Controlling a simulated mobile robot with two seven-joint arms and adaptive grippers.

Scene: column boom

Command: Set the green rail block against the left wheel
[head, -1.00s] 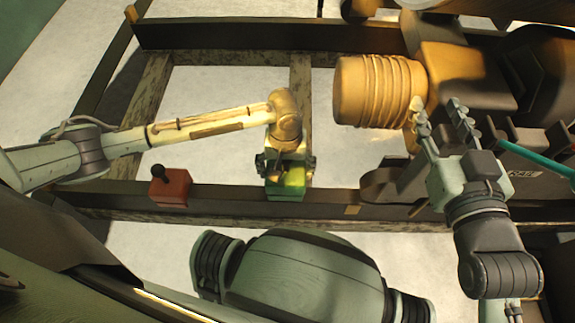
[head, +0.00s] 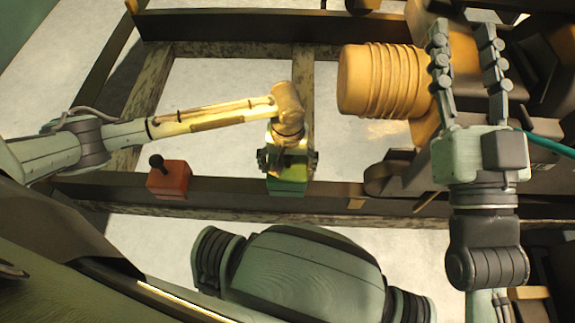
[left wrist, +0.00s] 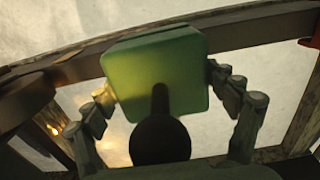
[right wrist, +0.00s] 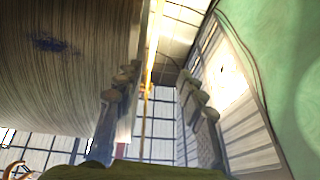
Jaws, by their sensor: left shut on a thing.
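The green rail block (head: 287,188) is at the dark near rail. My left gripper (head: 288,165) is shut on it from above. The left wrist view shows the block (left wrist: 155,75) between the two fingers, with a dark knob in front of it. I cannot tell whether the block touches the rail. A dark rounded part (head: 385,178), possibly the left wheel, is to the right along the rail, with a clear gap to the block. My right gripper (head: 465,45) is open and empty beside the ribbed orange cylinder; its spread fingers show in the right wrist view (right wrist: 155,95).
A red block (head: 170,180) with a black knob sits on the near rail (head: 230,188), left of the green one. The ribbed orange cylinder (head: 380,80) and dark machinery fill the upper right. A teal cable (head: 545,143) runs near my right wrist. Pale floor shows between the beams.

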